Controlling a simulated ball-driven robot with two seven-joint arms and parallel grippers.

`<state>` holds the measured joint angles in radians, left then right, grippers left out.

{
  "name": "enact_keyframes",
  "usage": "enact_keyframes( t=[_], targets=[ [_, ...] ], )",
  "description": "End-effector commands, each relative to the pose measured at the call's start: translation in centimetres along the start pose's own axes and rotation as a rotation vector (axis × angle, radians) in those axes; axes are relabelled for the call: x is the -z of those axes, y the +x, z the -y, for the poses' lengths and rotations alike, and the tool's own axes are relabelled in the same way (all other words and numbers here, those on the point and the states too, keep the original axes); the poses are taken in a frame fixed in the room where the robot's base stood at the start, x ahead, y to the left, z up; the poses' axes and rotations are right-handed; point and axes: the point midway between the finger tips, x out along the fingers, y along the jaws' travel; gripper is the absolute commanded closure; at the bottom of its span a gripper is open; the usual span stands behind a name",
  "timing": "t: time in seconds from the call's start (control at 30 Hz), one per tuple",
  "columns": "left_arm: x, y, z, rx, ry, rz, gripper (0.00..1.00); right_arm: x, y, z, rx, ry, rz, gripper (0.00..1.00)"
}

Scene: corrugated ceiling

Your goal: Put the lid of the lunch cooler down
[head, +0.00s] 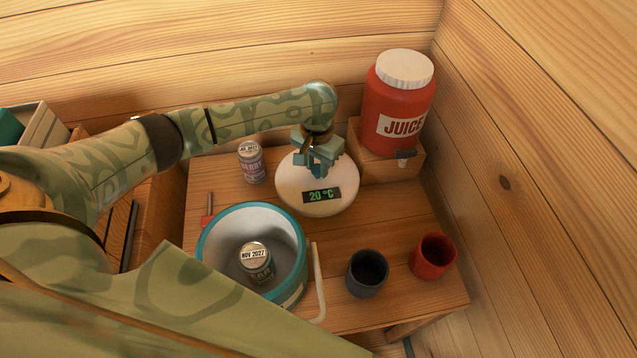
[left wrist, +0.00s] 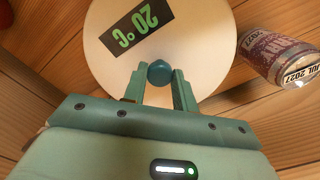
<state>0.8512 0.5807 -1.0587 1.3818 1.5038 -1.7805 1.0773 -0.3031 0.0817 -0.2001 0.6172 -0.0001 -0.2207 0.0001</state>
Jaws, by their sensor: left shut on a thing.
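The lid (head: 290,197) is a round cream disc with a dark display reading 20 °C and a teal knob (left wrist: 159,72). My left gripper (head: 318,160) is shut on the knob, its two fingers on either side of it in the left wrist view. The lid is behind the cooler, over the back of the table; whether it touches the wood I cannot tell. The lunch cooler (head: 213,231) is an open round tub with a teal rim and pale inside. A can (head: 255,262) marked NOV 2027 stands in it. My right gripper is out of view.
A can (head: 251,163) marked JUL 2027 stands left of the lid, also in the left wrist view (left wrist: 280,58). A red juice jug (head: 398,104) stands on a wooden block (head: 377,170) at right. A dark cup (head: 367,275) and a red cup (head: 433,256) stand front right.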

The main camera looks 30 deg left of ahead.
Motion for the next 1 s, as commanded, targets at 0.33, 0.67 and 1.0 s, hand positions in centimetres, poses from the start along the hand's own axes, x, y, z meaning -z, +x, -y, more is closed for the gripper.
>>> enact_keyframes(
  t=[0.33, 0.67, 1.0],
  targets=[
    [0.0, 5.2, 0.0, 0.000, 0.000, 0.003, 1.00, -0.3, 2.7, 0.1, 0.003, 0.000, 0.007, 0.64],
    [0.0, 6.2, 0.0, 0.000, 0.001, -0.002, 1.00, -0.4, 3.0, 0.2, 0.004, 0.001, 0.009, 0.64],
    [0.0, 6.5, 0.0, 0.000, 0.001, -0.002, 0.51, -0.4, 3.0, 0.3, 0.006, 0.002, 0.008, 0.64]
  ],
)
